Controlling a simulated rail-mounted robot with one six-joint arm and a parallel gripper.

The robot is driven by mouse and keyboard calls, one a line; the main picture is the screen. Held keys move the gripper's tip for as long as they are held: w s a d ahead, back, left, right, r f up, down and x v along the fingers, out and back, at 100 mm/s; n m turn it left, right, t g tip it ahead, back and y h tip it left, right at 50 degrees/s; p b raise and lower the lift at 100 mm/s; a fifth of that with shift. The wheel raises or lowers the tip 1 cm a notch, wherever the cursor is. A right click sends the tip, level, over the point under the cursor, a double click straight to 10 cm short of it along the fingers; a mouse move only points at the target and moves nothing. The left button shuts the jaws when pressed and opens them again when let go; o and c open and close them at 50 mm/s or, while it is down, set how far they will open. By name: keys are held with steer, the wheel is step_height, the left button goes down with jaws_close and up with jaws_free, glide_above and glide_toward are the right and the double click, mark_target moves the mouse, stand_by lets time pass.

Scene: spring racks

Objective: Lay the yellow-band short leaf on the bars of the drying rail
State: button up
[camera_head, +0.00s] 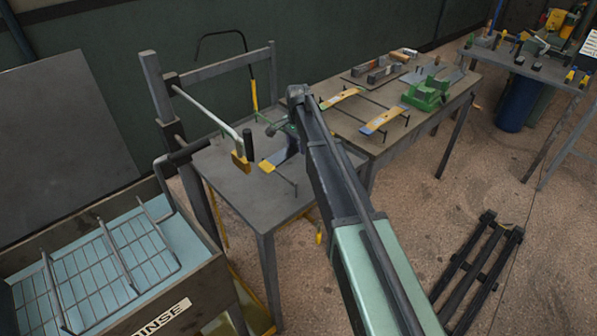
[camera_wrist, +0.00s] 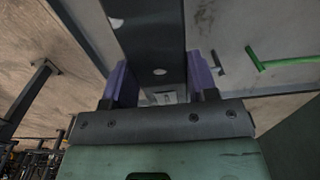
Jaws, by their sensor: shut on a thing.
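My gripper (camera_wrist: 153,88) is shut on a dark flat leaf (camera_wrist: 150,40) with a small hole, gripped between the purple jaw pads in the wrist view. In the head view my arm partly hides the gripper over the middle table. A grey leaf with a yellow end (camera_head: 268,165) shows there just left of my arm, seemingly the held one. Whether it touches the thin dark bars (camera_head: 286,179) beneath it, I cannot tell.
A rinse tank (camera_head: 158,318) with a wire rack stands at the left. An upright post (camera_head: 153,85) with a pale lever rises beside the middle table (camera_head: 225,178). A green device (camera_head: 428,94) sits on the farther table. A dark pallet (camera_head: 478,265) lies on the floor.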

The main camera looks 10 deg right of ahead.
steer(key=shift+f, duration=0.35)
step_height(320, 180, down, 5)
steer(key=b, duration=0.4)
steer(key=shift+b, duration=0.4)
steer(key=shift+f, duration=0.1)
steer(key=o, duration=1.3)
